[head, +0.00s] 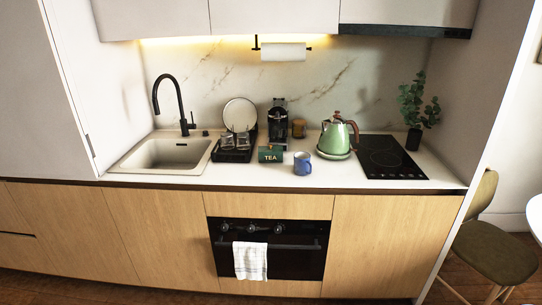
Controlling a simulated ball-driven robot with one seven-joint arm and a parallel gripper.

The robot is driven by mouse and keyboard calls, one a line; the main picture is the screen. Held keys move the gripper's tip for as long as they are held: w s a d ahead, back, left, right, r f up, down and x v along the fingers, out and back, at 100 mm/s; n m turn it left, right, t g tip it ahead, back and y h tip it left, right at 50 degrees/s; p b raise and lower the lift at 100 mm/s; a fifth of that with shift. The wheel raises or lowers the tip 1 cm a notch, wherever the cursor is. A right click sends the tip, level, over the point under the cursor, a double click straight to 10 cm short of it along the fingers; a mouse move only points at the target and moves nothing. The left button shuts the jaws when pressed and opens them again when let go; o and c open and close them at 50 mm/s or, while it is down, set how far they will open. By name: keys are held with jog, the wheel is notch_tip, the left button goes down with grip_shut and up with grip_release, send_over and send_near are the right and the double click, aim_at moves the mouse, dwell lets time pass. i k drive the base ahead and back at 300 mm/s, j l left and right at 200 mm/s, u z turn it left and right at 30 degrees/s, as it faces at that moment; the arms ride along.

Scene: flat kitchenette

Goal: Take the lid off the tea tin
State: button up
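The tea tin (270,156) is a small dark green box with "TEA" in gold letters on its front. It stands on the white counter, right of the dish rack and left of the blue mug. A narrow gold-coloured part shows on top of it, but it is too small to tell how the lid sits. My gripper does not show in the head view.
A blue mug (302,163) stands close right of the tin, with a green kettle (337,136) beyond it. A black coffee machine (277,122) stands behind. A dish rack (232,150) with glasses and a plate is left. The counter's front edge is clear.

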aim_at(269, 148)
jog(key=i+j, duration=0.15)
jog(key=i, duration=0.45)
jog(key=i+j, duration=0.15)
jog(key=i, duration=0.45)
jog(key=i+j, duration=0.2)
jog(key=i, duration=0.4)
jog(key=i+j, duration=0.15)
jog(key=i, duration=0.45)
jog(key=i+j, duration=0.15)
jog(key=i, duration=0.45)
jog(key=i+j, duration=0.15)
jog(key=i, duration=0.4)
